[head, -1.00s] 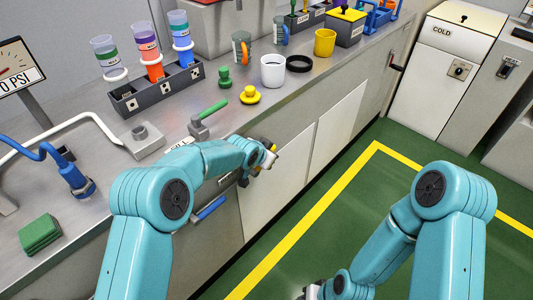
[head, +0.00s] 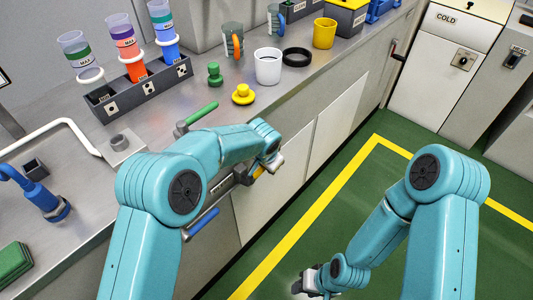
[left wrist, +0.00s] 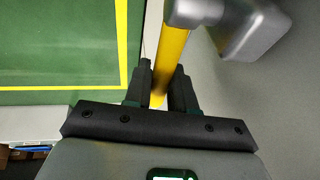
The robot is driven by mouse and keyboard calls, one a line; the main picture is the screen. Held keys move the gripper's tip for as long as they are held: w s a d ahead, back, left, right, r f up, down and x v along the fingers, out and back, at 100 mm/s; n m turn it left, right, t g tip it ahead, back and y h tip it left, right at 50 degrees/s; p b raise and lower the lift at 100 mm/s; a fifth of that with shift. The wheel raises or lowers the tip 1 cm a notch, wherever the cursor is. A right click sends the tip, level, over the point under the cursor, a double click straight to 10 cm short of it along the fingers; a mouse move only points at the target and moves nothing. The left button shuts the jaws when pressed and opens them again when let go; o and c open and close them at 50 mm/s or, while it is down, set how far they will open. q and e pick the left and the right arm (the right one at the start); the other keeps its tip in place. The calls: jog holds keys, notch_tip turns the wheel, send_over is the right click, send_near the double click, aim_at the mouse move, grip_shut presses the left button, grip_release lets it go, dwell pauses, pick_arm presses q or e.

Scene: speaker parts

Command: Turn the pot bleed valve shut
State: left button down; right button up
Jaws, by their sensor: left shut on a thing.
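A yellow valve handle (left wrist: 172,58) on a grey metal fitting (left wrist: 250,28) runs down between the fingers of my left gripper (left wrist: 160,92) in the left wrist view. The gripper is shut on it. In the head view the left gripper (head: 272,168) is at the cabinet front below the counter edge, and part of the yellow handle (head: 258,172) shows beside it. My arm hides much of the fitting there. I cannot read a label that names this valve. My right gripper (head: 312,284) hangs low over the green floor, too small to tell open or shut.
A blue handle (head: 202,225) sticks out of the cabinet front and a green lever (head: 197,118) stands on the counter. A white mug (head: 268,67), a yellow knob (head: 243,95) and a tube rack (head: 140,92) stand on the counter (head: 215,130). The floor (head: 300,230) is open.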

pick_arm(q)
jog(key=shift+w+f+g+y+p, duration=0.1)
jog(key=shift+w+g+y+p, duration=0.05)
jog(key=shift+g+y+p, duration=0.35)
jog(key=shift+f, duration=0.2)
pick_arm(e)
jog(key=shift+s+r, duration=0.2)
jog(key=shift+r, duration=1.05)
pick_arm(q)
jog(key=shift+f, duration=0.1)
pick_arm(e)
jog(key=shift+s, duration=0.1)
pick_arm(q)
jog(key=c, duration=1.1)
grip_release()
jog(key=shift+o, duration=0.2)
jog(key=p+v, duration=0.2)
jog(key=v, duration=1.4)
jog(key=shift+r, duration=0.2)
pick_arm(e)
jog(key=shift+r, duration=0.7)
